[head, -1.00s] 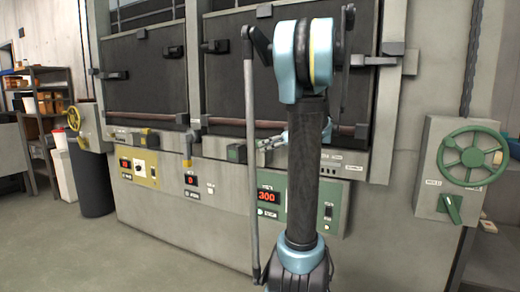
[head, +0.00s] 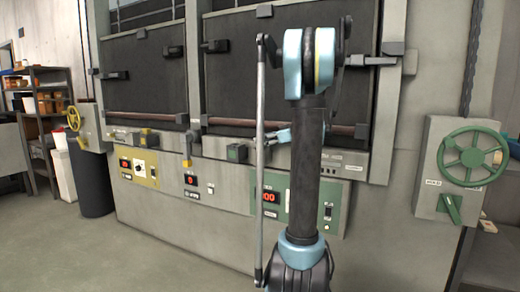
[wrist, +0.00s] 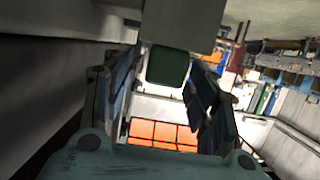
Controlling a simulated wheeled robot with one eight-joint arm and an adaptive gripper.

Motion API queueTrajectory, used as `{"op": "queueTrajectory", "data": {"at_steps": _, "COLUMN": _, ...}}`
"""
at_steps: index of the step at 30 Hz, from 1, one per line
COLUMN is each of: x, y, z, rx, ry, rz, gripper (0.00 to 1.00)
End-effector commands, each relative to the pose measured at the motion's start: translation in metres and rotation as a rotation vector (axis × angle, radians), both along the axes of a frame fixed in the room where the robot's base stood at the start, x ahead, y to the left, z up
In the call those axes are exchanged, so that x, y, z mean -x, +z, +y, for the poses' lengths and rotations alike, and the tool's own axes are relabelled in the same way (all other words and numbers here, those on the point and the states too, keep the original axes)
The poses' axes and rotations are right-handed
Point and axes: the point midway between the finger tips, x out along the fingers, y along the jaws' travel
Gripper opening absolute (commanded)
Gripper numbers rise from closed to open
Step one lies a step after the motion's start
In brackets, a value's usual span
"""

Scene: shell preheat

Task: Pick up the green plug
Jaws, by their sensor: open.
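My gripper (wrist: 163,80) is open, with one finger on each side of the green face in that picture. I cannot tell whether they touch it.
The green panel (head: 333,208) is below, partly behind my arm. A green handwheel (head: 473,149) is at right. The floor at left is open.

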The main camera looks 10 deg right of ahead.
Motion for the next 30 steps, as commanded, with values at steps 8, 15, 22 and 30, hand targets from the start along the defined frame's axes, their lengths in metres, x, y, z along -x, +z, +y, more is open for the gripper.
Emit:
{"op": "queueTrajectory", "data": {"at_steps": 8, "x": -0.0082, "y": -0.0050, "z": 0.0122, "rx": -0.001, "ry": 0.000, "rz": 0.001, "gripper": 0.53}}
{"op": "queueTrajectory", "data": {"at_steps": 15, "x": -0.0080, "y": -0.0049, "z": 0.0120, "rx": -0.001, "ry": 0.000, "rz": 0.001, "gripper": 0.19}}
{"op": "queueTrajectory", "data": {"at_steps": 22, "x": -0.0079, "y": -0.0049, "z": 0.0121, "rx": 0.000, "ry": 0.000, "rz": 0.001, "gripper": 0.04}}
{"op": "queueTrajectory", "data": {"at_steps": 30, "x": -0.0079, "y": 0.0006, "z": 0.0121, "rx": 0.000, "ry": 0.000, "rz": 0.001, "gripper": 0.04}}
